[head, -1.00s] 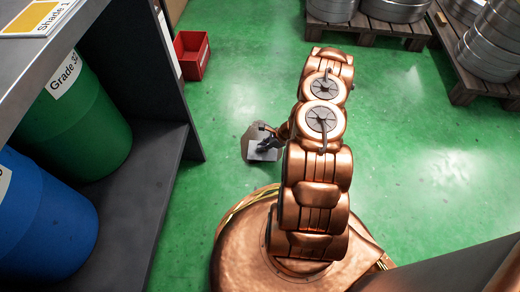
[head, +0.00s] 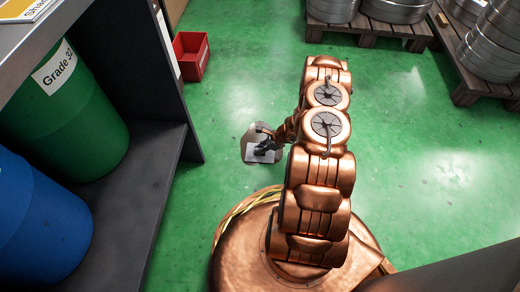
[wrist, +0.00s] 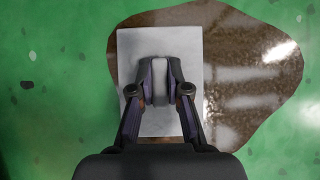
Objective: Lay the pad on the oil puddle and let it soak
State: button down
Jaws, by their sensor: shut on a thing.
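The pad (wrist: 188,48) is a pale grey-white rectangle with a raised grip in its middle; in the head view the pad (head: 257,157) is small and partly hidden by my gripper. My gripper (wrist: 160,72) is shut on the pad's raised middle. The oil puddle (wrist: 262,85) is a dark brown glossy patch on the green floor. I cannot tell whether the pad touches the floor. The puddle (head: 247,140) also shows in the head view.
A dark shelf (head: 150,190) with a green drum (head: 75,125) and a blue drum (head: 40,225) stands at the left. A red bin (head: 190,56) sits on the floor behind. Pallets with metal rings (head: 490,40) stand at the back right. The floor at right is clear.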

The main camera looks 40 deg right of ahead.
jog(key=c, duration=1.1)
grip_release()
jog(key=shift+c, duration=0.2)
